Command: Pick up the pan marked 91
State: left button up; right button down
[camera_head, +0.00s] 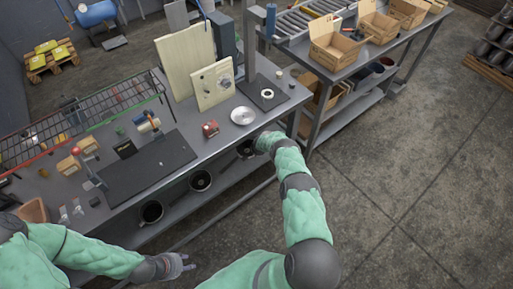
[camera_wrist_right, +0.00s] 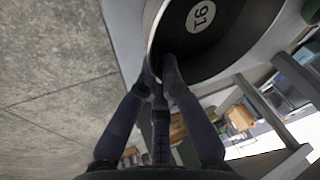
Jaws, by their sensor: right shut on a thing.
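The pan marked 91 (camera_wrist_right: 222,42) fills the upper part of the right wrist view, with a dark inside, a pale outer side and a round white label. In the head view it appears as a dark round shape (camera_head: 244,150) on the lower shelf, partly covered by my right arm. My right gripper (camera_wrist_right: 165,75) is shut on the pan at its near edge. In the head view the right fingers are hidden behind my forearm. My left gripper (camera_head: 185,263) is open and empty, low in front of the bench and apart from it.
Two similar dark pans (camera_head: 200,181) and (camera_head: 151,211) sit farther left on the lower shelf. The bench top (camera_head: 215,146) above holds a silver disc (camera_head: 243,115), a red device (camera_head: 210,129) and a black mat (camera_head: 150,170). The floor to the right is clear.

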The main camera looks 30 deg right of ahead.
jog(key=s+a+r+p, duration=0.3)
jog(key=s+r+p, duration=0.3)
jog(key=s+p, duration=0.3)
jog(key=shift+s+a+p, duration=0.3)
jog(key=shift+a+p, duration=0.1)
jog(key=shift+p, duration=0.25)
